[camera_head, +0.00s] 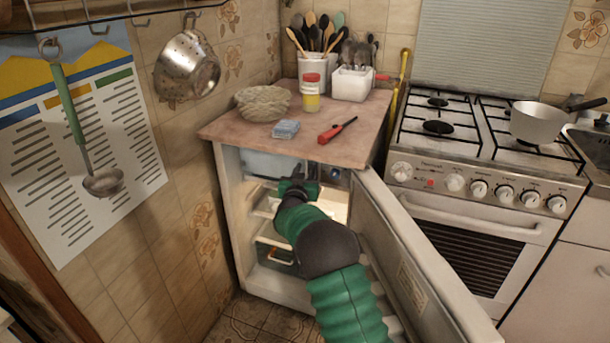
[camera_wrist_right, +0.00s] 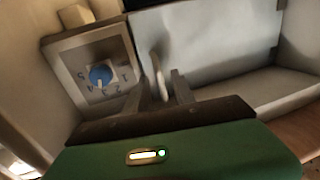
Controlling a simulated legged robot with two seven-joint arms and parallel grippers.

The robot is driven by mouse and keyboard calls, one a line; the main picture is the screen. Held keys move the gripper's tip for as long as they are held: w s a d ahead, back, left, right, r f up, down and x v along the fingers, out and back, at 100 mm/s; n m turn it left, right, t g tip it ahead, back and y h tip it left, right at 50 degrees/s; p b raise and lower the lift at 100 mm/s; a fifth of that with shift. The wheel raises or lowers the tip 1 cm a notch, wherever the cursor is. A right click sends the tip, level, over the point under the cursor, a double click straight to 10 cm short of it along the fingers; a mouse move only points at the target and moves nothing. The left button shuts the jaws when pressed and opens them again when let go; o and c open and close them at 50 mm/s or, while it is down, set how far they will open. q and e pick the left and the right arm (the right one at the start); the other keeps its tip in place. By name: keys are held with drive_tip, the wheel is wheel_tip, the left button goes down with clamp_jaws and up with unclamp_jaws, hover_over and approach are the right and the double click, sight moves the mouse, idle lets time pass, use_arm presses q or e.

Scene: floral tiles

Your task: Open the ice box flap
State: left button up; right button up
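The ice box flap (camera_head: 268,164) is a pale panel at the top inside the open fridge (camera_head: 232,190). It fills much of the right wrist view (camera_wrist_right: 210,45) and looks upright. My right arm reaches into the fridge, and my right gripper (camera_head: 298,186) is close to the flap's right end. In the right wrist view, the fingers (camera_wrist_right: 163,88) stand apart, with a thin pale tab (camera_wrist_right: 158,75) between them. I cannot tell whether they touch it. My left gripper is not in view.
The fridge door (camera_head: 415,255) stands open on the right, beside my arm. A thermostat box with a blue dial (camera_wrist_right: 100,75) is left of the fingers. Shelves with a green box (camera_head: 273,255) lie below. The counter (camera_head: 235,125) is above, the stove (camera_head: 470,190) right.

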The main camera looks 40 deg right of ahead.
drive_tip(key=shift+w+d, duration=0.15)
clamp_jaws()
idle(1.4)
